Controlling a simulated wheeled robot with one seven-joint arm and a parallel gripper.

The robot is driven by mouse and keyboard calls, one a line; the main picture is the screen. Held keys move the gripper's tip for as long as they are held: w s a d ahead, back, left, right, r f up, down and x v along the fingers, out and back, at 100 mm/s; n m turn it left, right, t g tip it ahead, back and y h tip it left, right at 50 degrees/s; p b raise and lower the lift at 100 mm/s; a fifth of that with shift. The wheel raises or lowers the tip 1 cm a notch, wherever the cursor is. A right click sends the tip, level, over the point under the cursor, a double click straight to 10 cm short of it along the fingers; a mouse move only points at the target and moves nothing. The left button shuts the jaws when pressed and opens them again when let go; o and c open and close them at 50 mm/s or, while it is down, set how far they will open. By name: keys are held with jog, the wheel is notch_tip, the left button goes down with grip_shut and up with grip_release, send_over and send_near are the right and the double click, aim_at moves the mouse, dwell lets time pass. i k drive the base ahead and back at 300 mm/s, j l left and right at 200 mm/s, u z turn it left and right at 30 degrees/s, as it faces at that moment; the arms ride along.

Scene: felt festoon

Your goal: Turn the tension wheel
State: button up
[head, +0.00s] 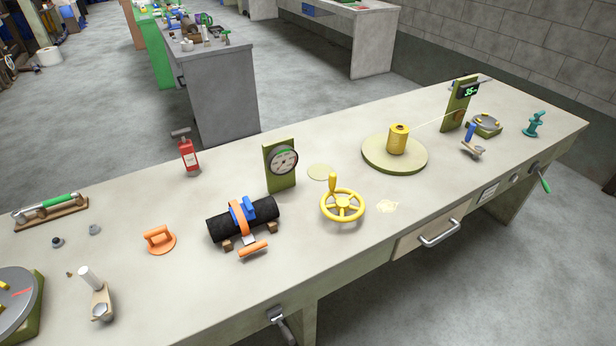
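A yellow spoked handwheel (342,205) with an upright knob on its far rim sits on the long workbench (330,262), right of the middle of the head view. It is the clearest wheel in view, but no readable label marks it as the tension wheel. A round dial gauge (283,161) on an olive upright plate stands behind it to the left. My gripper is not in view, and nothing touches the handwheel.
Left of the wheel lies a black cylinder (226,228) with an orange strap and clamp. Behind right, a yellow spool (397,138) stands on a round olive base, its thread running to a display post (459,104). A drawer handle (439,233) sticks out in front.

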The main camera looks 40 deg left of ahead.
aim_at(341, 205)
jog(key=i+u, duration=0.2)
jog(key=u, duration=0.3)
jog(key=i+l+u, duration=0.1)
jog(key=u, duration=0.35)
jog(key=i+l+u, duration=0.15)
jog(key=u, duration=0.35)
jog(key=i+l+u, duration=0.2)
jog(key=u, duration=0.25)
jog(key=i+l+u, duration=0.1)
jog(key=l+u, duration=0.2)
jog(key=u, duration=0.2)
jog(key=i+l+u, duration=0.15)
jog(key=u, duration=0.3)
jog(key=i+l+u, duration=0.1)
jog(key=l+u, duration=0.35)
jog(key=i+l+u, duration=0.1)
jog(key=l+u, duration=0.2)
jog(key=u, duration=0.15)
jog(key=l+u, duration=0.45)
jog(key=j, duration=0.1)
